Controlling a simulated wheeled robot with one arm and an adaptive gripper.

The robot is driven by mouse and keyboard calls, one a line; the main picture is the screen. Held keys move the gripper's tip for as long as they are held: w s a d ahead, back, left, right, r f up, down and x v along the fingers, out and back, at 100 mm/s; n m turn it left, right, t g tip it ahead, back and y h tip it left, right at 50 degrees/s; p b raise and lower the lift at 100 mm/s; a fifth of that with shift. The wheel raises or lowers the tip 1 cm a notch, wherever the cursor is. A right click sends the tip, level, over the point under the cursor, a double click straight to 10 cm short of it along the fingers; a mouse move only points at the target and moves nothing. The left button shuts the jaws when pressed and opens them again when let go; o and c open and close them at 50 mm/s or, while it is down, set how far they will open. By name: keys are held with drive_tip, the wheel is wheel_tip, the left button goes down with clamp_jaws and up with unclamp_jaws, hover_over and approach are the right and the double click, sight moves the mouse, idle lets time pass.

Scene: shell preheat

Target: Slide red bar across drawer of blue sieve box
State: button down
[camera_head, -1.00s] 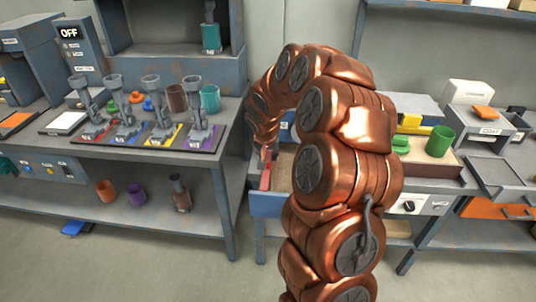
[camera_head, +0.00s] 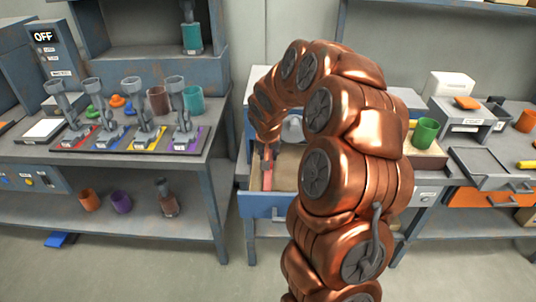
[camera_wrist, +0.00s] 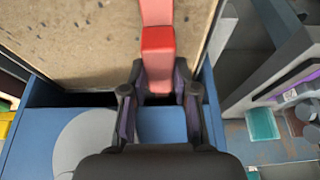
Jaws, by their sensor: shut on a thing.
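The red bar (camera_head: 267,178) lies across the sand-coloured bed of the open drawer (camera_head: 275,205), nearer its left side in the head view. The drawer belongs to the blue sieve box (camera_head: 250,125), which is largely hidden behind my arm. My gripper (camera_head: 268,155) is over the drawer, partly hidden by my arm. In the wrist view, my gripper (camera_wrist: 159,92) is shut on the near end of the red bar (camera_wrist: 158,48). The bar runs away from the fingers over the sandy bed (camera_wrist: 65,45). Whether it touches the bed is unclear.
Left stands a bench with several coloured stands (camera_head: 183,138) and cups, including a teal cup (camera_head: 193,98). Right of my arm are a green cup (camera_head: 426,130) and a grey tray (camera_head: 495,165). A floor gap separates the left bench from the drawer.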

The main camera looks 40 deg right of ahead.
drive_tip(key=shift+s+d, duration=0.2)
drive_tip(key=c, duration=0.9)
unclamp_jaws()
drive_tip(key=v, duration=1.2)
drive_tip(key=shift+w, duration=0.1)
